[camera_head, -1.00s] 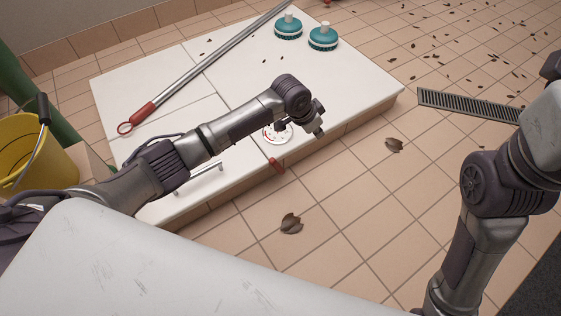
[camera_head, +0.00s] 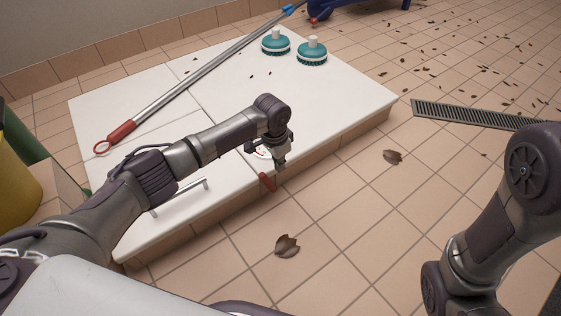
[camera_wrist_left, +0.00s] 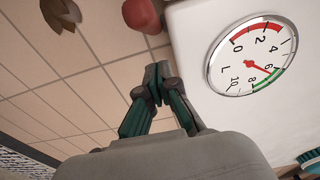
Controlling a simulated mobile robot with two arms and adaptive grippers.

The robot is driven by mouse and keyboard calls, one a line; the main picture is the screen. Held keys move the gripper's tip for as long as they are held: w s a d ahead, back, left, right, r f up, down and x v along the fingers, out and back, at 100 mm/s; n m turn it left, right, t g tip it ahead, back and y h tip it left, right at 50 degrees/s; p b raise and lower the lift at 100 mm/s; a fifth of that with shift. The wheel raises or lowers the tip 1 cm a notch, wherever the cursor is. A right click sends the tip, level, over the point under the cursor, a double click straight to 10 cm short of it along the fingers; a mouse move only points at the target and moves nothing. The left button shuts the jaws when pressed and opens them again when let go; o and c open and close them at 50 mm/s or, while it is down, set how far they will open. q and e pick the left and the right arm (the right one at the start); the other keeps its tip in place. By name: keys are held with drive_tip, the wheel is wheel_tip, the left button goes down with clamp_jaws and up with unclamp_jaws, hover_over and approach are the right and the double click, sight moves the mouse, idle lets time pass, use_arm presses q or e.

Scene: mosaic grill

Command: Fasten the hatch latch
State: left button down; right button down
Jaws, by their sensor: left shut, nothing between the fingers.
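The hatch (camera_head: 140,218) is part of the low white platform's top, with a metal bar handle (camera_head: 182,198) on it. A red latch piece (camera_head: 267,182) hangs at the platform's front edge. It also shows at the top of the left wrist view (camera_wrist_left: 141,15). My left gripper (camera_head: 279,166) is shut and empty, just beside the red piece in the head view. In the left wrist view its closed fingertips (camera_wrist_left: 157,75) are apart from the red piece, over the platform's edge. My right gripper is out of view; only its arm shows.
A round dial gauge (camera_wrist_left: 252,55) lies on the platform near my left gripper. A pole with a red grip (camera_head: 122,131) and two teal brushes (camera_head: 311,52) lie on top. Dry leaves (camera_head: 287,246) and a drain grate (camera_head: 470,115) are on the open tiled floor.

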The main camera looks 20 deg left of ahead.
sight(268, 183)
use_arm(q)
drive_tip(key=shift+s+a+f+b, duration=0.2)
drive_tip(key=shift+s+a+b, duration=0.15)
drive_tip(key=shift+s+a, duration=0.2)
drive_tip(key=shift+s+a+f+b, duration=0.15)
drive_tip(key=shift+s+a+b, duration=0.25)
drive_tip(key=shift+s, duration=0.15)
